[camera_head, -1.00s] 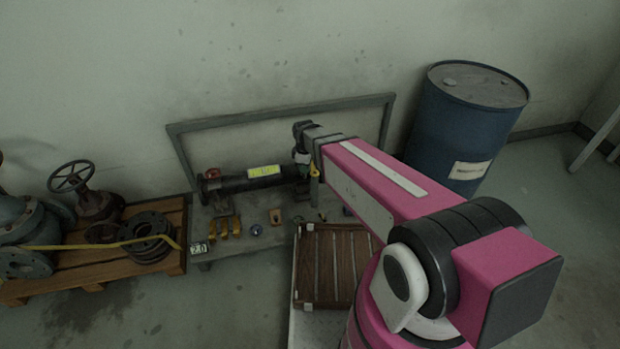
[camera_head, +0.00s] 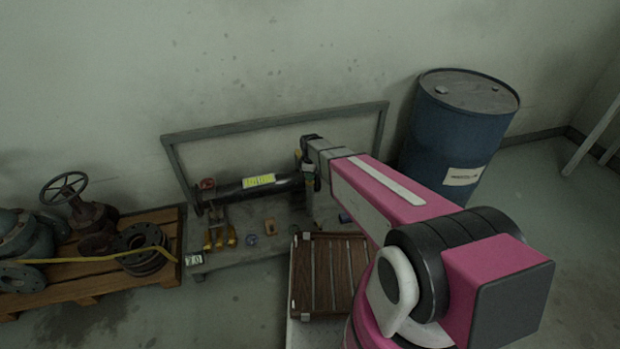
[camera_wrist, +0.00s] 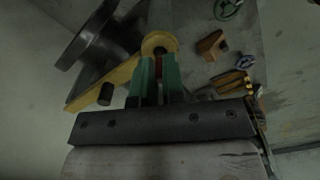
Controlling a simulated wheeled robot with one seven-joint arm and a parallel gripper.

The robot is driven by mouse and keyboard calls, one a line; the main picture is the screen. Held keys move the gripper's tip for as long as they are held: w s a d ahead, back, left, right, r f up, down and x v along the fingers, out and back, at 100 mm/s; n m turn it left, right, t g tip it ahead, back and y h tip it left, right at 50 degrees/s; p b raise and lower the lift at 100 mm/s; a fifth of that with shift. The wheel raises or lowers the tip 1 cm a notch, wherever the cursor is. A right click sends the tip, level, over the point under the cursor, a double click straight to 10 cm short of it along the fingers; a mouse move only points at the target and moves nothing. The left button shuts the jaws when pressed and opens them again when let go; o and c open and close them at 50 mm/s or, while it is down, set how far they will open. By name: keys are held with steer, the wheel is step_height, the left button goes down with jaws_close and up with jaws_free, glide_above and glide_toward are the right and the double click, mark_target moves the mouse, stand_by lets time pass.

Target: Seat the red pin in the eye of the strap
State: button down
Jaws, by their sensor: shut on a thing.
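My gripper (camera_wrist: 158,82) has green fingers, shut on the red pin (camera_wrist: 159,68), of which only a narrow red strip shows between them. The yellow strap (camera_wrist: 125,72) lies slantwise just beyond the fingertips in the wrist view. Its rounded eye end (camera_wrist: 160,42) is right ahead of the fingers. I cannot tell whether the pin's tip is in the eye, touching it or short of it. In the head view my gripper (camera_head: 311,188) is at the right end of a dark pipe (camera_head: 225,190), and the pin is too small to make out.
A dark peg (camera_wrist: 105,94) stands by the strap's lower end. A blue drum (camera_head: 450,135) stands right, a wooden pallet (camera_head: 90,275) with valve parts left.

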steer(key=shift+f, duration=0.75)
steer(key=c, duration=1.2)
jaws_free()
steer(key=shift+f, duration=0.1)
step_height(320, 180, up, 12)
steer(key=shift+s+d+r+m, duration=1.2)
steer(key=shift+s+d+m, duration=1.45)
steer(key=shift+s+d, duration=0.5)
steer(key=shift+s+d+r+m, duration=1.25)
steer(key=shift+s+d+m, duration=1.35)
steer(key=shift+s+d, duration=0.55)
steer(key=shift+s+d+r+m, duration=1.2)
steer(key=shift+s+d+m, duration=1.45)
steer(key=shift+s+d, duration=0.45)
